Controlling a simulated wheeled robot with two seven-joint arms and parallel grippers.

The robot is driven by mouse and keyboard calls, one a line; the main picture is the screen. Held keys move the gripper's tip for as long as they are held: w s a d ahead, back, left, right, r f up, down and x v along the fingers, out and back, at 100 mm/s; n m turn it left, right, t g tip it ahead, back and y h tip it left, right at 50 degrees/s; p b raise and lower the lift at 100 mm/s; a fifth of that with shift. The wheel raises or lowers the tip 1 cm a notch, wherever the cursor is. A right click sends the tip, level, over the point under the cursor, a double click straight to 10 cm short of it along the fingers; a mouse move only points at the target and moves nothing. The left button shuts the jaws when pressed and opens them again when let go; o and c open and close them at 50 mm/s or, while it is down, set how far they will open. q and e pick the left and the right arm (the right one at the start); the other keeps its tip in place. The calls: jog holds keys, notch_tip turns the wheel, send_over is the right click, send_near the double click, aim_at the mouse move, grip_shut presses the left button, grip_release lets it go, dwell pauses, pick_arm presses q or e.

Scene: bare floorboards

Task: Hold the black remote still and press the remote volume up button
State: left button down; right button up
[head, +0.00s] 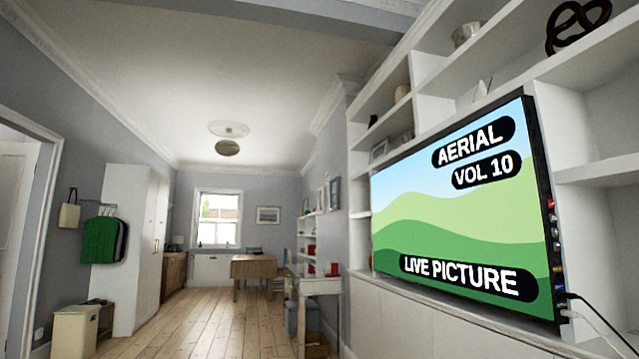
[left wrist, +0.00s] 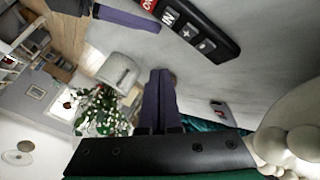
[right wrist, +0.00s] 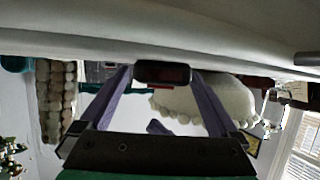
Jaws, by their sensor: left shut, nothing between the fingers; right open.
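The black remote (left wrist: 205,35) shows at the top of the left wrist view, with a red ON button, an IN button and a plus button. In the right wrist view, one end of the remote (right wrist: 162,72) lies between the fingertips of my right gripper (right wrist: 162,78), which is open around it; whether the fingers touch its sides is unclear. My left gripper (left wrist: 160,76) is shut and empty, with its tips apart from the remote in the picture. A purple finger (left wrist: 132,20) beside the remote looks like my right gripper's. The head view shows neither gripper nor the remote.
The television (head: 450,215) on the right of the head view reads AERIAL, VOL 10 and LIVE PICTURE. A pale surface (left wrist: 245,85) lies around the remote. A leafy plant (left wrist: 100,110) and a pale rounded object (left wrist: 285,145) show in the left wrist view. Floorboards (head: 200,325) are clear.

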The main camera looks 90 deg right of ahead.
jog(key=v, duration=1.2)
